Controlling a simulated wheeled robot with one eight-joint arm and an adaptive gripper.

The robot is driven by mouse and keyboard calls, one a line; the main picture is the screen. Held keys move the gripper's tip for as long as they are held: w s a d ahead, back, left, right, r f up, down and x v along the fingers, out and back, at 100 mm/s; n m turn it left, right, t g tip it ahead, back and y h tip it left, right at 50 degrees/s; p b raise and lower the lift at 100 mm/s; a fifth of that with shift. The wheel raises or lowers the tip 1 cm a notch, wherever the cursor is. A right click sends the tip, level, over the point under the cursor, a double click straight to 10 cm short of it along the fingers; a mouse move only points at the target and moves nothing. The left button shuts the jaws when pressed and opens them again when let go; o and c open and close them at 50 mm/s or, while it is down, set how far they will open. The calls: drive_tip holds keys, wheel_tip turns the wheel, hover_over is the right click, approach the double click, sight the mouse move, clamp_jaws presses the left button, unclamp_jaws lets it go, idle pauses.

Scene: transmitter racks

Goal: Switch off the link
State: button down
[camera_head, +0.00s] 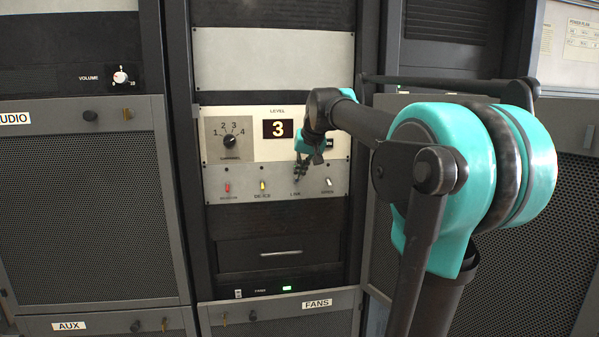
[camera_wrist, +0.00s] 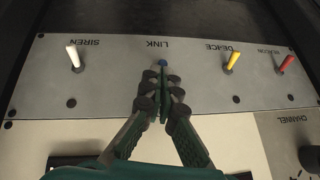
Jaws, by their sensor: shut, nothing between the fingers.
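The LINK switch (camera_wrist: 163,62) has a blue tip on the grey switch panel (camera_head: 216,194). In the wrist view, which is upside down, it shows just beyond my fingertips under the LINK label. My gripper (camera_wrist: 161,86) is shut and empty, its fingers pointing at the switch; whether they touch it I cannot tell. In the head view my gripper (camera_head: 299,174) is in front of the panel above the LINK label and hides the blue lever. The lever's tilt is not clear.
Neighbouring levers are white SIREN (camera_wrist: 73,57), yellow DE-ICE (camera_wrist: 232,61) and red BEACON (camera_wrist: 286,64). Above the panel are the CHANNEL knob (camera_head: 230,141) and a LEVEL display (camera_head: 278,129) reading 3. A closed drawer (camera_head: 264,252) is below.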

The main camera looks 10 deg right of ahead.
drive_tip(key=shift+s+f+t, duration=0.15)
drive_tip(key=shift+s+t, duration=0.05)
drive_tip(key=shift+t, duration=0.2)
drive_tip(key=t, duration=0.1)
drive_tip(key=f+t, duration=0.1)
drive_tip(key=t, duration=0.1)
drive_tip(key=s+t, duration=0.1)
drive_tip(key=shift+f, duration=0.35)
drive_tip(key=shift+w+r, duration=0.1)
idle(0.4)
drive_tip(key=shift+w+r, duration=0.3)
drive_tip(key=shift+w, duration=0.25)
